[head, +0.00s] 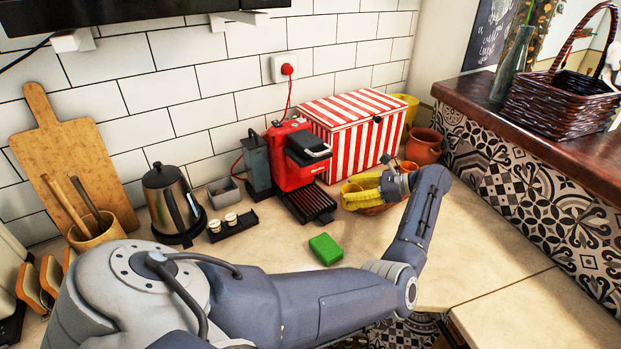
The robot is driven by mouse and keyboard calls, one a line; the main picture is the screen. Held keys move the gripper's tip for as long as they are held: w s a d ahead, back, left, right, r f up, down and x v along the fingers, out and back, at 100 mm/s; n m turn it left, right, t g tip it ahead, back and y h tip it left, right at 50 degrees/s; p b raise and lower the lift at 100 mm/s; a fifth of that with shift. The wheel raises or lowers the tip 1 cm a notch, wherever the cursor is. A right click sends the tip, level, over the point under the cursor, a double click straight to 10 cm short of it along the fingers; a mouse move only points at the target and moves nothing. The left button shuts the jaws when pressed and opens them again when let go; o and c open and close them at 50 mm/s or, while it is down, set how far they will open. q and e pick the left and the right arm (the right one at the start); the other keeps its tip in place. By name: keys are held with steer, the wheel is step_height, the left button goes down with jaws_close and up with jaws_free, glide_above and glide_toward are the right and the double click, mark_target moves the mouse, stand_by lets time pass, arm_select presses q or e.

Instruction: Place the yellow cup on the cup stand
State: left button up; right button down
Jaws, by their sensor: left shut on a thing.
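A yellow cup (352,189) shows at the left tip of my left gripper (386,181), by a bowl of bananas (369,203) on the counter right of the coffee machine. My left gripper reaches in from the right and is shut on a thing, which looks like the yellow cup. The fingers and bananas overlap, so the contact is hard to see. A black slatted stand (310,203) lies in front of the red coffee machine (293,160). A low black tray (233,226) with two small cups lies further left. Which one is the cup stand is unclear. My right gripper is not in view.
A green sponge (325,249) lies on the counter in front. A kettle (173,203) stands left. A red-striped box (352,131), a yellow pot (406,106) and a terracotta pot (424,146) stand behind the gripper. The counter around the sponge is clear.

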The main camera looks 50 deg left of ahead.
arm_select(q)
steer(key=s+a, duration=0.2)
steer(key=a, duration=0.2)
steer(key=s+a, duration=0.2)
steer(key=a, duration=0.2)
steer(key=s+a, duration=0.2)
steer(key=a, duration=0.2)
steer(key=shift+s, duration=0.25)
steer(key=shift+d+f, duration=0.1)
steer(key=shift+f, duration=0.1)
steer(key=shift+f, duration=0.15)
steer(key=o, duration=1.2)
steer(key=shift+w+d, duration=0.1)
steer(key=shift+d, duration=0.05)
steer(key=v, duration=1.1)
steer(key=shift+w+d+r, duration=0.2)
steer(key=shift+d+r, duration=0.05)
steer(key=shift+d, duration=0.05)
